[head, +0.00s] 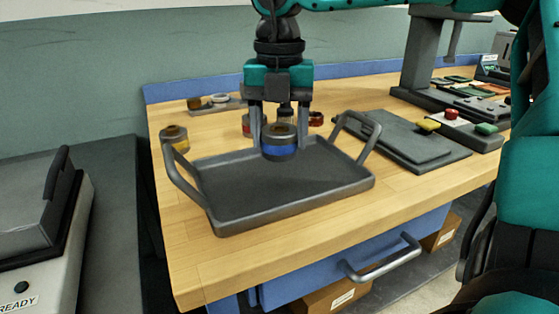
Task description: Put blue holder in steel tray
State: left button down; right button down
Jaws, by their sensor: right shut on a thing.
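My right gripper (279,133) points down over the steel tray and is shut on the blue holder (279,150), a short round piece with a blue band and a dark grey top. The holder is upright, over the back middle of the tray. I cannot tell whether its underside touches the tray floor. The steel tray (290,208) is grey and shallow, with a raised handle at its left and right ends. It sits on the wooden workbench, and its floor shows no other thing. My left gripper is not in view.
Behind the tray are red pieces (316,119) and a small plate with round parts (219,100). A brass-coloured piece (174,136) stands by the left handle. At right are a dark flat plate (405,140) and a button box (465,130). Bare bench (215,270) lies in front.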

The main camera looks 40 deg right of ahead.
aim_at(279, 155)
jog(key=shift+f, duration=0.45)
notch_tip(279, 155, down, 3)
jog(key=shift+f+b, duration=0.2)
jog(key=shift+b, duration=0.35)
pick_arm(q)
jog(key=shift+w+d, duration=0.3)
pick_arm(e)
jog(key=shift+f, duration=0.15)
jog(key=shift+c, duration=1.2)
grip_release()
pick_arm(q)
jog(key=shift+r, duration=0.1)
